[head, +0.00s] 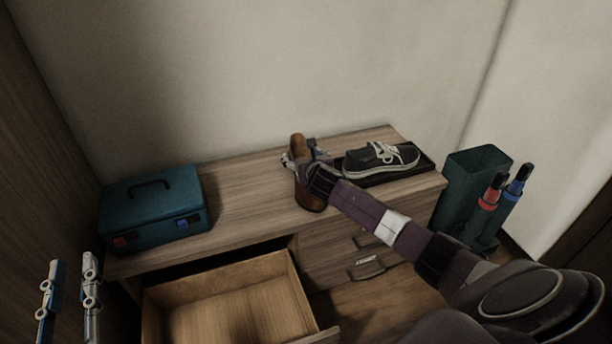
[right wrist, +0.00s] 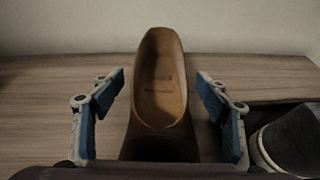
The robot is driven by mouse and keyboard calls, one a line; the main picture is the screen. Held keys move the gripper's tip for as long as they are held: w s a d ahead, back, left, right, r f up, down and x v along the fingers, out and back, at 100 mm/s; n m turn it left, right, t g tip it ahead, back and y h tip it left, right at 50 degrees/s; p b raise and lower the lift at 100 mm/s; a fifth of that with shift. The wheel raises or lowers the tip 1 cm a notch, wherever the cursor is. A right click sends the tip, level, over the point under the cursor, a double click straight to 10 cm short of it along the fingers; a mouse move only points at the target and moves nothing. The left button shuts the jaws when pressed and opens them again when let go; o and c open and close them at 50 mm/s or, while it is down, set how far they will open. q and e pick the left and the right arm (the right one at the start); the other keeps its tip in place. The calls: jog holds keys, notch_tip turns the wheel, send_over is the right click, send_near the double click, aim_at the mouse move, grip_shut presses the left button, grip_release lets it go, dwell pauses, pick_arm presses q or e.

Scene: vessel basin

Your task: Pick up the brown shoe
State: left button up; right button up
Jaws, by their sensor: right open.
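The brown shoe (head: 297,148) stands on the wooden dresser top, left of a dark sneaker. In the right wrist view the brown shoe (right wrist: 160,85) sits between the open fingers of my right gripper (right wrist: 160,108), with a gap on each side. In the head view my right gripper (head: 305,160) is at the shoe, partly hidden by the shoe and my own arm. My left gripper (head: 70,295) is at the lower left edge of the head view, away from the shoe, its two fingers apart and nothing between them.
A dark sneaker (head: 378,158) rests on a black tray (head: 427,160) at the right of the dresser (head: 240,190). A teal box (head: 155,207) stands at the left. A drawer (head: 235,305) is pulled open in front. A dark green bin (head: 470,180) with umbrellas stands at the right.

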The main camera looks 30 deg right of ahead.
jog(key=shift+w, duration=0.15)
jog(key=shift+c, duration=0.7)
jog(key=c, duration=1.3)
jog(key=shift+d, duration=0.1)
jog(key=shift+c, duration=0.8)
jog(key=shift+r, duration=0.1)
